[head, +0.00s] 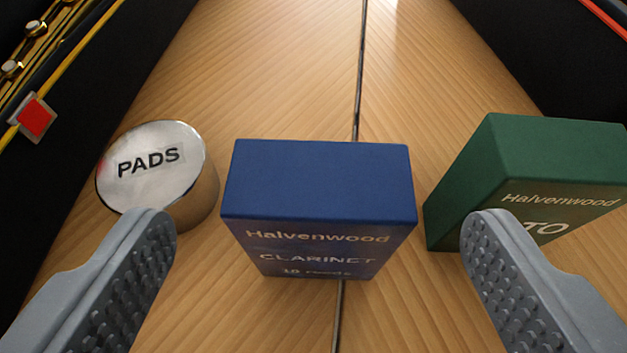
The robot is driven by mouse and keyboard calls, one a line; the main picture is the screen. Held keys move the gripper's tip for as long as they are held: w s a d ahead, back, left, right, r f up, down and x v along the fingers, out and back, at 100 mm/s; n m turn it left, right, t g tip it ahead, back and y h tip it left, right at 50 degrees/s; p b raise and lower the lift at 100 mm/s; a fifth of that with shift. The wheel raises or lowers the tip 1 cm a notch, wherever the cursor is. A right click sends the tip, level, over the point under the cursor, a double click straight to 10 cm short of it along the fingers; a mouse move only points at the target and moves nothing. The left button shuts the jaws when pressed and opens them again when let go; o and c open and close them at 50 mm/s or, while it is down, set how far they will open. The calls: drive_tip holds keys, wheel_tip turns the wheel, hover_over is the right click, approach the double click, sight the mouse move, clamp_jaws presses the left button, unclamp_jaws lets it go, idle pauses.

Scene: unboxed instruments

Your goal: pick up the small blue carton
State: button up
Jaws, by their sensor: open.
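The small blue carton (318,190) stands upright on the wooden surface near the middle of the head view. Its front reads "Halvenwood CLARINET", with a smaller line below. My gripper (318,225) is open, with one grey textured finger low on the left and one low on the right. The carton shows in the gap between the fingers, with clear space on both sides in the picture. Nothing is held. I cannot tell how far ahead of the fingertips the carton stands.
A silver round tin (158,172) marked "PADS" stands left, partly behind the left finger. A green carton (535,175) stands right, partly behind the right finger. Black cases (100,110) flank both sides. The wooden surface (285,70) behind the blue carton is clear, with a dark seam.

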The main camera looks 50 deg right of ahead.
sight(313, 222)
drive_tip(key=b+x, duration=0.1)
drive_tip(key=x, duration=0.3)
drive_tip(key=shift+w+d+f, duration=0.1)
drive_tip(key=shift+w+d, duration=0.15)
drive_tip(key=shift+d, duration=0.05)
drive_tip(key=c, duration=1.1)
